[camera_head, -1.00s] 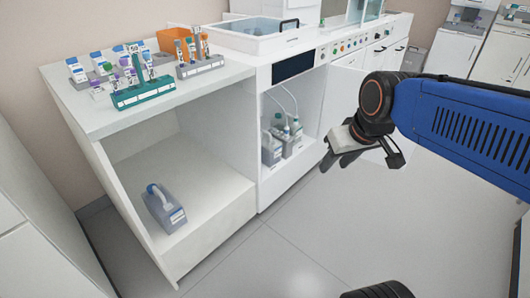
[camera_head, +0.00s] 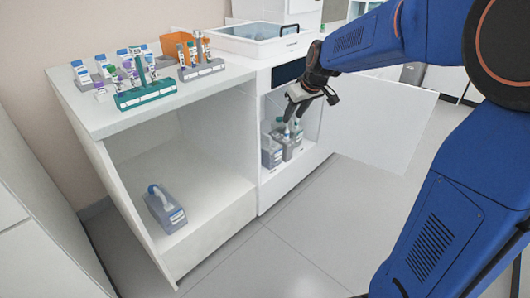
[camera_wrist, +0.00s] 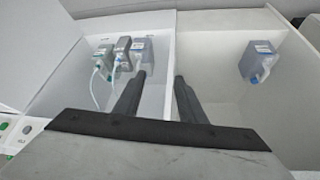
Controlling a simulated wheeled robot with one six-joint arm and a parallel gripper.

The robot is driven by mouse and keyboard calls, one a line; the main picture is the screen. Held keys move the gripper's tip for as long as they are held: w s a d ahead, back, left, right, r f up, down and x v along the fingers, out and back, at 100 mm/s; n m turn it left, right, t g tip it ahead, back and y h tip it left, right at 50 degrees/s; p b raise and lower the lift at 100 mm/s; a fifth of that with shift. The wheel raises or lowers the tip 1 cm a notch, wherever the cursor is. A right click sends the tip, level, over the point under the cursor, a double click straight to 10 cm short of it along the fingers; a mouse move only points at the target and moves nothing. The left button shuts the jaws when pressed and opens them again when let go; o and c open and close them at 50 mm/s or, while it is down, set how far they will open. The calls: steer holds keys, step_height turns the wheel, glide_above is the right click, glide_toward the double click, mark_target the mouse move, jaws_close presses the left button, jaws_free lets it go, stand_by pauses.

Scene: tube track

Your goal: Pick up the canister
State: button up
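Several grey canisters (camera_head: 271,152) with tubes stand together in the right cabinet compartment. They also show at the upper left of the wrist view (camera_wrist: 143,52). A single grey canister (camera_head: 166,210) with a pale tube on top sits alone on the floor of the left compartment. It also shows at the upper right of the wrist view (camera_wrist: 258,60). My gripper (camera_head: 297,110) is at the front of the right compartment, above the grouped canisters. In the wrist view its fingers (camera_wrist: 160,84) are apart with nothing between them. The fingers partly overlap the grouped canisters in the head view.
The compartment divider (camera_wrist: 170,60) lies ahead between the fingers. An open white door (camera_head: 380,125) stands right of the right compartment. The counter (camera_head: 105,118) above holds tube racks (camera_head: 145,94), an orange bin (camera_head: 177,44) and a tray (camera_head: 262,42). The floor in front is clear.

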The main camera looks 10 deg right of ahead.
steer(key=w+f+n, duration=0.1)
steer(key=w+f, duration=0.2)
steer(key=w, duration=0.4)
steer(key=w+f, duration=0.4)
steer(key=w, duration=0.4)
steer(key=n, duration=0.1)
glide_toward(265, 134)
steer(key=x, duration=1.1)
steer(key=shift+w+d+r, duration=0.1)
steer(key=shift+w+r, duration=0.05)
jaws_close()
